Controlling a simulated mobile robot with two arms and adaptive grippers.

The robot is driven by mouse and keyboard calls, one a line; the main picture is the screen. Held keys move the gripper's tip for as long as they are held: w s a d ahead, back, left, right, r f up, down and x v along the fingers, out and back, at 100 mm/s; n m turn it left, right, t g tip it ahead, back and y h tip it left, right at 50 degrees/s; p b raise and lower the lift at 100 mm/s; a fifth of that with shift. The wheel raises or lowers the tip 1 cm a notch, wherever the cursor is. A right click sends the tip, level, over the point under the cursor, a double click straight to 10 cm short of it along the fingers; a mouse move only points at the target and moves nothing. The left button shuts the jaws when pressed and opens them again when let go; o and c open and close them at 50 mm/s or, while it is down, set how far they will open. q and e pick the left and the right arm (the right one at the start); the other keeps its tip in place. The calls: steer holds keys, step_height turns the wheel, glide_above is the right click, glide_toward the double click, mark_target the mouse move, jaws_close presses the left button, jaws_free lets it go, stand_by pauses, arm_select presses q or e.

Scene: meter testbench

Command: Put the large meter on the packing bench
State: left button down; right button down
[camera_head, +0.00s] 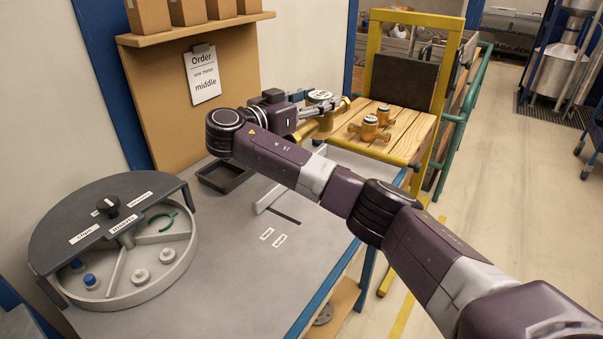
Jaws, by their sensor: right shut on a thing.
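My right gripper (314,108) reaches across the grey bench to its far end and is shut on a brass meter (326,119) with a grey round top. The meter is partly hidden by the gripper, and I cannot tell whether it touches the surface below. Two smaller brass meters, one nearer (369,129) and one farther (383,114), stand on a slatted wooden bench top (408,124) to its right. The grey bench top (225,235) lies in front. No sign names either as the packing bench. My left gripper is out of view.
A round divided tray (140,285) with a dark half lid fills the grey bench's left part. A dark shallow tray (222,178) lies behind its middle. A yellow frame (447,95) rises behind the wooden top. An order sheet (203,77) reads "middle".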

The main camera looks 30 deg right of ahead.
steer(key=shift+r, duration=0.15)
step_height(320, 180, down, 20)
steer(key=p, duration=0.2)
steer(key=shift+r, duration=0.15)
steer(key=c, duration=1.3)
jaws_free()
steer(key=shift+s+f, duration=0.15)
steer(key=shift+f, duration=0.05)
steer(key=o, duration=0.4)
steer(key=shift+r, duration=0.1)
steer(key=shift+a, duration=0.1)
steer(key=shift+b+v, duration=0.95)
steer(key=shift+v, duration=5.05)
steer(key=shift+s, duration=0.1)
